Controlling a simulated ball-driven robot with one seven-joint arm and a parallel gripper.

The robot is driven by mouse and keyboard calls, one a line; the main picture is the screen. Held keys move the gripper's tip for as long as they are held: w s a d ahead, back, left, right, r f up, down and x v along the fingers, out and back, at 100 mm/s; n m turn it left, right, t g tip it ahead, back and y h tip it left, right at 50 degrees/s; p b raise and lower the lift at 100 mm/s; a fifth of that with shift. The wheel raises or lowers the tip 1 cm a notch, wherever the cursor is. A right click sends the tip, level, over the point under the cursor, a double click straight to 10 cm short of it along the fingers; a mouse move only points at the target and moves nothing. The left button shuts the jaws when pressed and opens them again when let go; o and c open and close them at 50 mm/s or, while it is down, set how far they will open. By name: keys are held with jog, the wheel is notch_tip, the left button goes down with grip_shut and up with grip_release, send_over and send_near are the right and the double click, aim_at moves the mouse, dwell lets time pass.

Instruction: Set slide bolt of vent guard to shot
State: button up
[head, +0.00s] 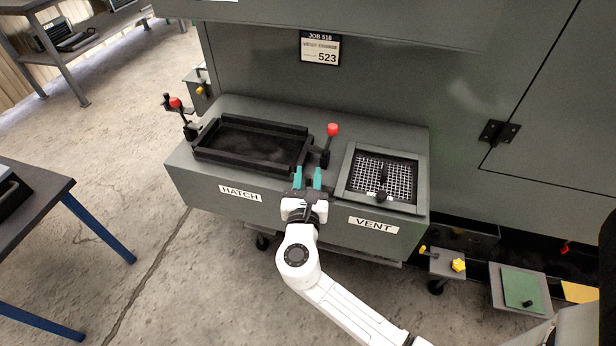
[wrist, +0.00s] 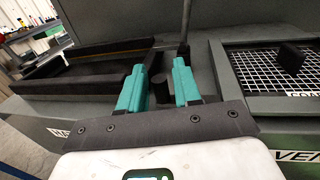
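The vent guard (head: 408,180) is a square frame with white mesh, right of my gripper, above the VENT label (head: 374,225). A black knob (head: 381,197) sits at its front edge and a dark upright piece stands on the mesh. In the wrist view, a black block (wrist: 292,56) stands over the mesh (wrist: 262,68). I cannot tell which piece is the slide bolt or its setting. My gripper (head: 308,172) is open between hatch and vent, teal fingers apart. In the wrist view, a short black cylinder (wrist: 160,84) shows between the fingers (wrist: 158,78); contact is unclear.
The black hatch frame (head: 205,152) lies left of my gripper. A red-knobbed lever (head: 332,130) stands upright just behind my fingers; another (head: 176,103) is at the far left. A yellow-knobbed box (head: 447,264) and a green plate (head: 520,287) are low at right.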

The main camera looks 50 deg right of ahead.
aim_at(329, 189)
grip_shut()
jog(key=shift+s, duration=0.1)
jog(key=shift+s+d+p, duration=0.2)
jog(key=shift+s+d, duration=0.1)
jog(key=shift+s, duration=0.45)
jog(key=shift+s+d+p, duration=0.15)
jog(key=shift+s+d, duration=0.1)
jog(key=shift+s, duration=0.45)
jog(key=shift+s+d+p, duration=0.2)
jog(key=shift+s+d, duration=0.1)
jog(key=shift+s, duration=0.45)
jog(key=shift+o, duration=0.8)
grip_release()
jog(key=v, duration=1.1)
jog(key=shift+s+d, duration=0.1)
jog(key=shift+d, duration=0.05)
